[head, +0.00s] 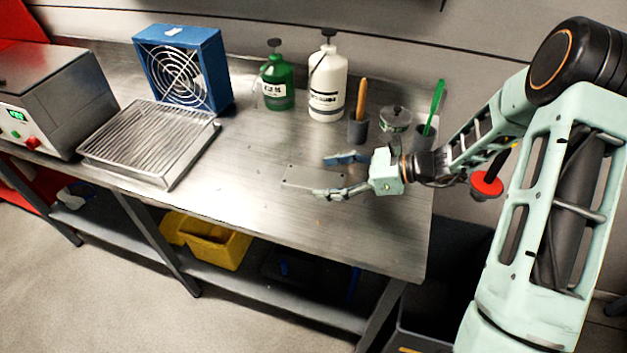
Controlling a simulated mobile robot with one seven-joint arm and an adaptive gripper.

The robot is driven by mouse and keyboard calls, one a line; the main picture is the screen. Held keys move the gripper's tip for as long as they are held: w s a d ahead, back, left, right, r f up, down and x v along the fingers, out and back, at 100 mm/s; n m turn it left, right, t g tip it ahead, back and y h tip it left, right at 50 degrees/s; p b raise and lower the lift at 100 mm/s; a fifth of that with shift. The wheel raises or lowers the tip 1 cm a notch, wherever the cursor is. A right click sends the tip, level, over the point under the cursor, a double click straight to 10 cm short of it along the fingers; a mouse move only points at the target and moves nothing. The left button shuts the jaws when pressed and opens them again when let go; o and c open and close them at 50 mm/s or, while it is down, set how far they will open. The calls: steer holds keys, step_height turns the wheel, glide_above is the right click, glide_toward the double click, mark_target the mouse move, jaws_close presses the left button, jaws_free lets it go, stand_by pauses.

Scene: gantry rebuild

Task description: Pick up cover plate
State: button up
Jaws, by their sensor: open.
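A flat grey metal plate (312,176), which looks like the cover plate, lies on the metal workbench (232,185) near its front right part. Its colour is close to the bench top, so its outline is faint. My gripper (335,175) reaches in from the right. Its two fingers are apart, one toward the back and one toward the front. The plate lies at and between the fingertips, and its right part is partly hidden by the fingers. I cannot tell whether the fingers touch it.
Behind the gripper stand a dark cup with a wooden handle (358,122), a round tin (396,118), a white bottle (327,85) and a green bottle (277,84). A wire rack (150,142), a blue fan (184,68) and a grey machine (55,95) fill the left.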

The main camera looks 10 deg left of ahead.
mark_target(311, 178)
steer(key=x, duration=0.4)
steer(key=shift+a+f, duration=0.1)
steer(key=shift+a, duration=0.15)
jaws_close()
